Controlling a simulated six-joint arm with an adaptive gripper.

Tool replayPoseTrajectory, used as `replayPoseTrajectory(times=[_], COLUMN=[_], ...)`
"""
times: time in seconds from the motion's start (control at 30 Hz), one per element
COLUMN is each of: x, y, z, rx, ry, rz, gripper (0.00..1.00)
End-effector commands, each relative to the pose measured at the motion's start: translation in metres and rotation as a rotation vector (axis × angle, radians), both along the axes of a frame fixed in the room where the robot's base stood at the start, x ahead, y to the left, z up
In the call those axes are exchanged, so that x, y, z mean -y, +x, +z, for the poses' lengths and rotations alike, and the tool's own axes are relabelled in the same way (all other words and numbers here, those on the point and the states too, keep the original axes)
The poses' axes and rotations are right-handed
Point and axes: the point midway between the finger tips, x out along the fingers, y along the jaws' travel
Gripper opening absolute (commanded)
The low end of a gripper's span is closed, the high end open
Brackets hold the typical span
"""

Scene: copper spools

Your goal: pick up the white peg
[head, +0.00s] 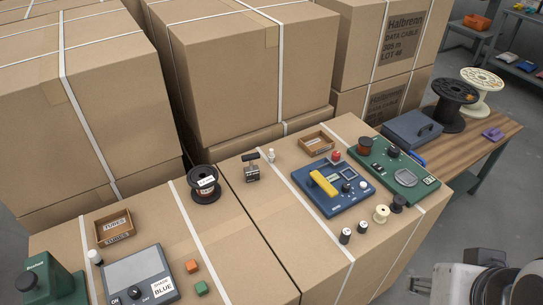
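I cannot tell for sure which thing is the white peg. One small white upright piece (271,156) stands on the cardboard top, left of a small open box. A blue board (335,208) carries a yellow bar (323,184), a red knob and small white parts, one of which (363,186) is near its right edge. Another small white piece (95,257) stands at the left by an open box. Part of my arm shows at the bottom right corner, far from these things. My gripper's fingertips cannot be made out there, nor whether they are open.
A green board (418,190) adjoins the blue one. Several small spools stand in front, including a cream one (381,214). A black spool (205,186) and a dark stamp-like piece (252,172) stand mid-surface. A grey box (138,274) is at front left. Tall cartons (240,75) block the back.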

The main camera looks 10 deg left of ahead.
Motion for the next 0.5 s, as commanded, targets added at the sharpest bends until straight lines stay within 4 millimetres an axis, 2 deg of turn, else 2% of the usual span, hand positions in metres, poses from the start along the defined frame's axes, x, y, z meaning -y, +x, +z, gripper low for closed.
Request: replayPoseTrajectory(times=[0.27, 0.5], x=[-0.002, -0.009], y=[0.010, 0.047], z=[0.002, 0.009], rx=[0.009, 0.042], ry=[0.000, 0.000], rz=[0.007, 0.033], gripper=[0.33, 0.33])
